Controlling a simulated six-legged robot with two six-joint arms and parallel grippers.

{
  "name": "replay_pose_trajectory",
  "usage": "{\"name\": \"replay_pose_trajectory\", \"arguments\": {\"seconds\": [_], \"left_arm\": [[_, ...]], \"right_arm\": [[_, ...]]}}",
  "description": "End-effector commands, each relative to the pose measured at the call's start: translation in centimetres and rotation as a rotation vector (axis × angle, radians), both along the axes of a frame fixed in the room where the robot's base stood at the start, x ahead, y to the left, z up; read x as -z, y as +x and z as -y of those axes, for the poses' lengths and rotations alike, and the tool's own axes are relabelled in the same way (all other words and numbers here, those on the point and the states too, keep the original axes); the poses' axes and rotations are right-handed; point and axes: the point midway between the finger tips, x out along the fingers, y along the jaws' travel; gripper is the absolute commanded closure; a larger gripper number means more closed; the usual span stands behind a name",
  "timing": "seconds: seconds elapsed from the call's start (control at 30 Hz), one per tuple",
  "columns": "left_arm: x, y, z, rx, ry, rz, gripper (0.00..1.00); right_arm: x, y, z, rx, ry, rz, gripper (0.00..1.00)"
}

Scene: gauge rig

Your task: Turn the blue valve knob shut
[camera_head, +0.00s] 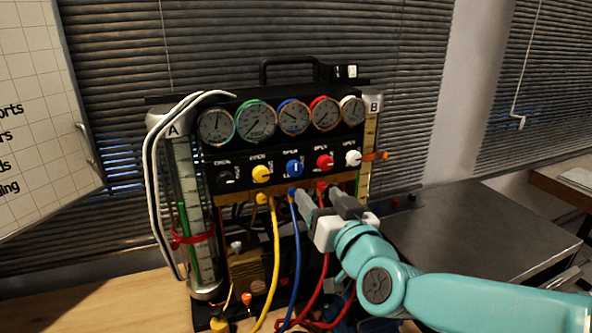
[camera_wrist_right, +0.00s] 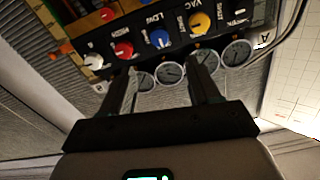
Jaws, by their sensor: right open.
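The blue valve knob (camera_head: 294,168) is in the middle of the row of knobs on the gauge rig's black front panel. Its white mark stands about upright in the head view. In the right wrist view the panel appears turned over, and the blue knob (camera_wrist_right: 160,39) shows beyond and between the fingertips. My right gripper (camera_head: 316,197) is open and empty, just below the knob row in the head view. Its two fingers also show in the right wrist view (camera_wrist_right: 164,68). They look apart from the knob. My left gripper is not in view.
A yellow knob (camera_head: 261,174) and a red knob (camera_head: 324,162) flank the blue one, with a white knob (camera_head: 353,158) farther right. Several gauges (camera_head: 294,117) sit above. Blue (camera_head: 297,255) and yellow hoses (camera_head: 275,265) hang below. A grey surface (camera_head: 480,235) lies right.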

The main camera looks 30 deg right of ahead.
Motion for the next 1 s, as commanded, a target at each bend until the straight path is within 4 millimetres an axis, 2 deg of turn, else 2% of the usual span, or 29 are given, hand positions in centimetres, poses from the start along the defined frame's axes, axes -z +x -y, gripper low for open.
{"name": "replay_pose_trajectory", "arguments": {"seconds": [0.03,0.3,0.5,0.7,0.93,1.0], "left_arm": [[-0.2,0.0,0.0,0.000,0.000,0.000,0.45],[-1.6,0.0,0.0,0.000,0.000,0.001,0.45],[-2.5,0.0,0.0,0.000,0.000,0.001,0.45],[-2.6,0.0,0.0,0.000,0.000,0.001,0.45],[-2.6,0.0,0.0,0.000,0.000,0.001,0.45],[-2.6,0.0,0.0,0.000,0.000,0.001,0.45]], "right_arm": [[0.1,1.3,0.3,0.001,0.000,-0.007,0.39],[-0.2,7.5,1.7,-0.001,0.000,-0.004,0.39],[-0.2,10.7,2.5,-0.001,0.000,-0.002,0.39],[0.0,11.9,2.8,-0.001,0.000,-0.002,0.39],[0.0,11.9,2.8,-0.001,0.000,-0.002,0.39],[0.0,11.9,2.8,-0.001,0.000,-0.002,0.61]]}}
